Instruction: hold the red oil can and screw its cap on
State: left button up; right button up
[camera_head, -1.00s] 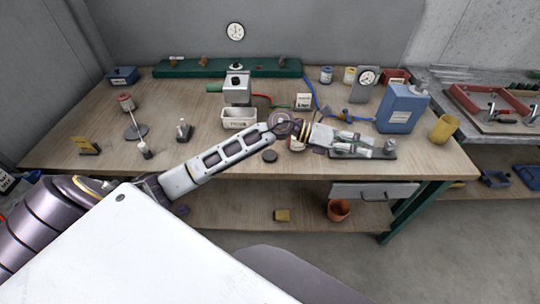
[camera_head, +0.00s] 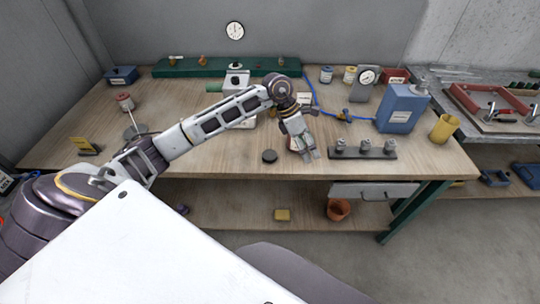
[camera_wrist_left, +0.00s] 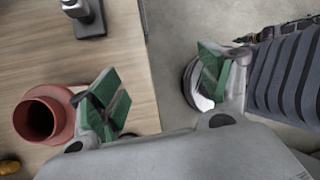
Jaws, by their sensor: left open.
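In the left wrist view a red can (camera_wrist_left: 62,118) stands on the wooden bench beside one finger of my left gripper (camera_wrist_left: 160,88). Its round neck faces the camera and looks open and dark, with no cap on it. The green-padded fingers are wide apart with nothing between them; one is over the bench and the other is past its front edge. In the head view my left gripper (camera_head: 302,147) points down near the front edge and hides most of that can. A dark round disc (camera_head: 269,156), perhaps the cap, lies to its left. My right gripper is not in view.
A strip with several metal fittings (camera_head: 362,153) lies just right of the gripper. A blue canister (camera_head: 401,110) and a yellow cup (camera_head: 443,128) stand farther right. The front middle of the bench (camera_head: 235,165) is clear.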

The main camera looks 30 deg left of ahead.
pick_arm(q)
jog(key=a+r+g+y, duration=0.1)
jog(key=a+y, duration=0.5)
jog(key=a, duration=0.8)
jog(key=shift+w+a+r, duration=0.2)
jog(key=shift+a+r, duration=0.1)
jog(key=shift+r, duration=0.2)
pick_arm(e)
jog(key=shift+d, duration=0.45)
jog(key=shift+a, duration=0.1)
pick_arm(q)
jog(key=p, duration=0.1)
send_over(270, 155)
notch_tip(270, 155, down, 8)
jog(key=shift+w+r, duration=0.1)
jog(key=shift+r, duration=0.05)
jog(key=shift+f, duration=0.45)
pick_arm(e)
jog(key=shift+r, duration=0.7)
pick_arm(q)
jog(key=shift+f, duration=0.1)
